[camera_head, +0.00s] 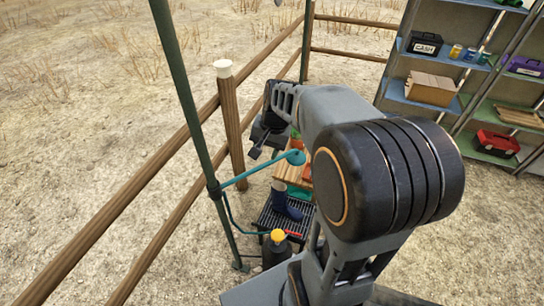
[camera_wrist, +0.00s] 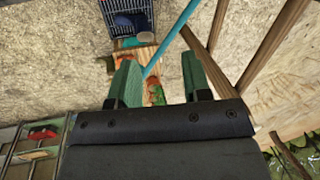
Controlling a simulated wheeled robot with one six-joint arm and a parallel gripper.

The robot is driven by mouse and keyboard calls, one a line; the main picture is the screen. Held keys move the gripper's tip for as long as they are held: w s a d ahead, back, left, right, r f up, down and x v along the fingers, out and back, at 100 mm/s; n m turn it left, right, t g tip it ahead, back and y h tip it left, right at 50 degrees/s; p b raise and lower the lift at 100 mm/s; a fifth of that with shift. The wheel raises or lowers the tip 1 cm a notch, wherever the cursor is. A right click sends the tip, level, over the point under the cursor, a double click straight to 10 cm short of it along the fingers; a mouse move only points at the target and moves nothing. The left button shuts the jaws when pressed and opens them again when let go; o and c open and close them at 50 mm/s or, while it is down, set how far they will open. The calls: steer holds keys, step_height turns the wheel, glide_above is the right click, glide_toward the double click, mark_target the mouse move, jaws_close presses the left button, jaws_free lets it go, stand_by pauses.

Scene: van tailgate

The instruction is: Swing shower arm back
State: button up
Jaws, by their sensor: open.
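The teal shower arm (camera_head: 245,175) juts from a dark green pole (camera_head: 187,105) and ends in a round teal shower head (camera_head: 296,157). My gripper (camera_head: 266,151) is open and sits just above the shower arm in the head view, partly screened by my own arm. In the wrist view, the shower arm (camera_wrist: 178,40) runs slantwise from the top edge toward the gap between my green fingertips (camera_wrist: 160,78). Its lower end passes near the left finger. I cannot tell whether the fingers touch it or how far apart they are in depth.
A wooden rail fence (camera_head: 230,125) stands close behind the pole. Below are a dark grate (camera_head: 266,219) with a blue boot (camera_head: 284,205), and a dark canister with a yellow cap (camera_head: 277,236). Shelves (camera_head: 454,105) with boxes stand at the right. Dry ground between is open.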

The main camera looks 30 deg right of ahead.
mark_target(269, 162)
steer(key=w+d+f+m+y+p, duration=0.1)
steer(key=w+d+f+m+y, duration=0.3)
steer(key=w+d+m, duration=0.65)
steer(key=a+f, duration=0.1)
steer(key=f, duration=0.3)
steer(key=a+f+n+p, duration=0.1)
steer(key=f, duration=0.4)
steer(key=a+f+n+h, duration=0.1)
steer(key=a+f, duration=0.1)
steer(key=f, duration=0.3)
steer(key=shift+a, duration=0.1)
jaws_close()
